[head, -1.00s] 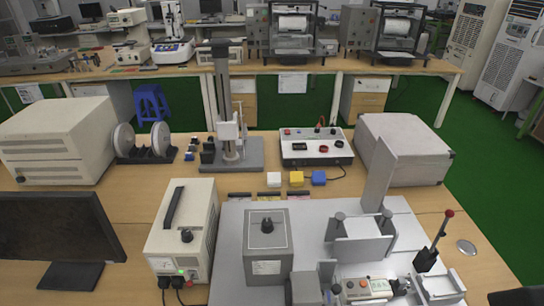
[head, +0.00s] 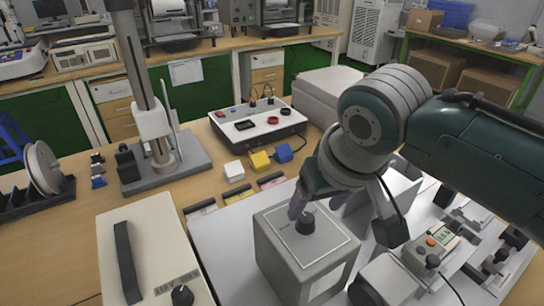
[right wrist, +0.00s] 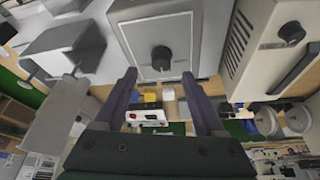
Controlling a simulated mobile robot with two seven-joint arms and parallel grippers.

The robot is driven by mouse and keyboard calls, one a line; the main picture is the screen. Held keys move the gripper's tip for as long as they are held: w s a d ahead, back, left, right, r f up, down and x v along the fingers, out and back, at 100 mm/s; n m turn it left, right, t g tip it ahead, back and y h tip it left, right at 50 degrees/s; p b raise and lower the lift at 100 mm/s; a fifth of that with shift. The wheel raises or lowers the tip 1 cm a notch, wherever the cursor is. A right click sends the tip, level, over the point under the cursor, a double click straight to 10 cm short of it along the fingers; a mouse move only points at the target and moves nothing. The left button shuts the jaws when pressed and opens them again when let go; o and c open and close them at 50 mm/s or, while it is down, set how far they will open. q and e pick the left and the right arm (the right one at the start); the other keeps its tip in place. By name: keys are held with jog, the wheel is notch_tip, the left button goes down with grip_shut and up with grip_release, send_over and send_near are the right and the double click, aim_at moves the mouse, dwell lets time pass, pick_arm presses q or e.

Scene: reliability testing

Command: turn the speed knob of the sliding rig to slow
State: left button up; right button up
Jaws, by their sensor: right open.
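A grey box (head: 285,270) stands on the white base of the rig, with a black knob (head: 306,223) on its pale top plate. The small print around the knob is too small to read. My right gripper (head: 314,206) is over this box, close to the knob, its purple fingers pointing down. In the right wrist view, the gripper (right wrist: 160,77) is open and empty, and the knob (right wrist: 161,57) shows between and just beyond the fingertips, apart from both. My left gripper is not in view.
A cream unit (head: 160,262) with a black handle and its own knob stands left of the box.

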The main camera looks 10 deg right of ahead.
aim_at(307, 218)
jog(key=b+x, duration=0.1)
jog(key=x, duration=0.3)
jog(key=shift+w+a+f, duration=0.1)
jog(key=shift+w+f, duration=0.1)
jog(key=shift+f, duration=0.2)
jog(key=shift+c, duration=0.4)
jog(key=c, duration=0.3)
grip_shut()
